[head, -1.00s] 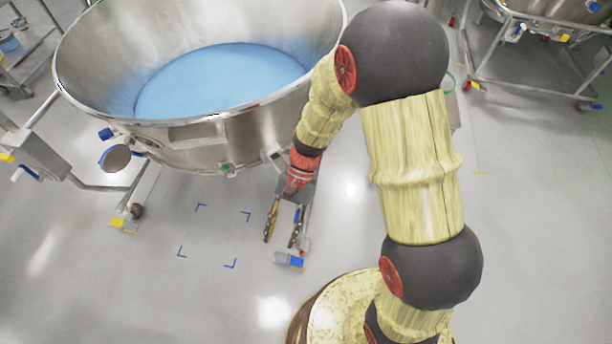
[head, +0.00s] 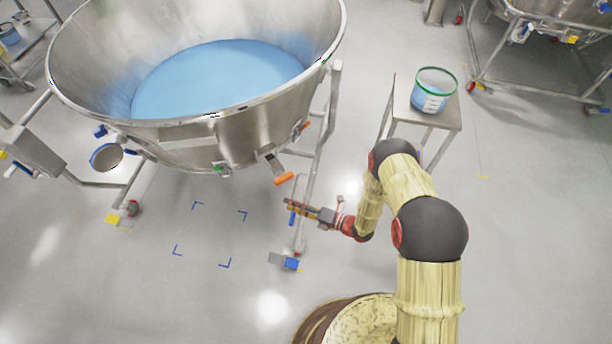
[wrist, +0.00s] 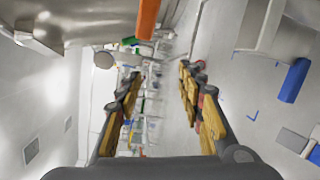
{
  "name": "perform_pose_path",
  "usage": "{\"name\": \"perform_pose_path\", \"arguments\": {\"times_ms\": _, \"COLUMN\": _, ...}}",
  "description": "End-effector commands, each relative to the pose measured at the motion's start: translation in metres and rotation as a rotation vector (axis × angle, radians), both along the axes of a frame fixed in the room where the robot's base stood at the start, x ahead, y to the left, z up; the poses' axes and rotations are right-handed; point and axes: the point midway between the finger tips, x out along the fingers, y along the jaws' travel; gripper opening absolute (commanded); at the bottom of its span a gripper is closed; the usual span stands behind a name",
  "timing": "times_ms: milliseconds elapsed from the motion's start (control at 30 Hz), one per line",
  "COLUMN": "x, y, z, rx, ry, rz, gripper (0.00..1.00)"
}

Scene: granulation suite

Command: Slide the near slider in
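The near slider (head: 268,163) is a metal plate with an orange handle (head: 284,179), sticking out from the lower right side of the large steel bowl. In the wrist view its orange handle (wrist: 147,18) shows at the top, left of centre, beside grey metal. My gripper (head: 290,205) is just below the handle in the head view, pointing left, with nothing seen between its fingers. In the wrist view my gripper (wrist: 160,75) has its two fingers clearly apart, with the handle beyond their tips and above them. No contact with the handle shows.
The steel bowl (head: 190,133) holds blue material. A second orange handle (head: 305,127) sits farther back on its side. The bowl's frame leg (head: 311,190) stands close to my gripper. A green-rimmed bucket (head: 434,92) stands on a small table at right. The floor in front is clear.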

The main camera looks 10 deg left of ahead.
Motion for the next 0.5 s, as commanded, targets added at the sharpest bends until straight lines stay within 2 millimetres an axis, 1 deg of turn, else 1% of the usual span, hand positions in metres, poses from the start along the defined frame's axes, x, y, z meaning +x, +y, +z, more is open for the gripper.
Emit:
{"name": "perform_pose_path", "arguments": {"times_ms": 33, "x": 0.024, "y": -0.004, "z": 0.009, "rx": 0.044, "ry": 0.030, "rz": -0.066, "gripper": 0.38}}
{"name": "perform_pose_path", "arguments": {"times_ms": 100, "x": 0.045, "y": -0.010, "z": 0.018, "rx": 0.105, "ry": 0.091, "rz": -0.137, "gripper": 0.38}}
{"name": "perform_pose_path", "arguments": {"times_ms": 167, "x": 0.051, "y": -0.013, "z": 0.023, "rx": 0.145, "ry": 0.141, "rz": -0.166, "gripper": 0.38}}
{"name": "perform_pose_path", "arguments": {"times_ms": 233, "x": 0.051, "y": -0.014, "z": 0.027, "rx": 0.178, "ry": 0.184, "rz": -0.170, "gripper": 0.38}}
{"name": "perform_pose_path", "arguments": {"times_ms": 333, "x": 0.052, "y": -0.012, "z": 0.027, "rx": 0.195, "ry": 0.219, "rz": -0.169, "gripper": 0.38}}
{"name": "perform_pose_path", "arguments": {"times_ms": 433, "x": 0.055, "y": -0.005, "z": 0.027, "rx": 0.197, "ry": 0.225, "rz": -0.168, "gripper": 0.38}}
{"name": "perform_pose_path", "arguments": {"times_ms": 500, "x": 0.059, "y": 0.003, "z": 0.026, "rx": 0.196, "ry": 0.224, "rz": -0.166, "gripper": 0.38}}
